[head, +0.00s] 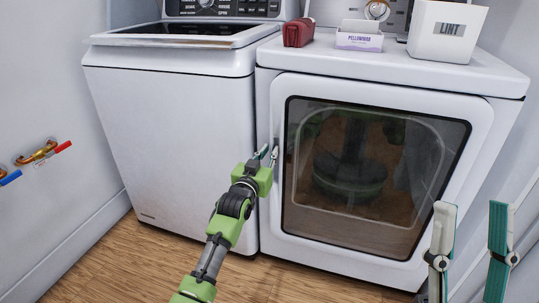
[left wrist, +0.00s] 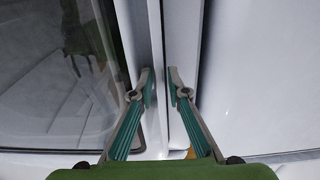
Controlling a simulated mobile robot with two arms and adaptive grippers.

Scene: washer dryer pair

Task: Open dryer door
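The dryer (head: 390,70) is the white machine on the right. Its door (head: 278,205) has a white frame around a dark window (head: 375,170) and looks closed. My left gripper (head: 268,153) is at the left edge of the door, about mid-height. In the left wrist view the left gripper (left wrist: 161,82) has its fingers apart, one on each side of a narrow white edge strip; I cannot tell whether they touch it. My right gripper (head: 472,206) is open and empty at the lower right, in front of the dryer.
A white washer (head: 165,130) stands close to the dryer's left. A red box (head: 298,32), a purple-and-white box (head: 359,41) and a white lint bin (head: 445,32) are on the dryer top. Wood floor (head: 130,260) is clear in front. Pipe valves (head: 40,153) are on the left wall.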

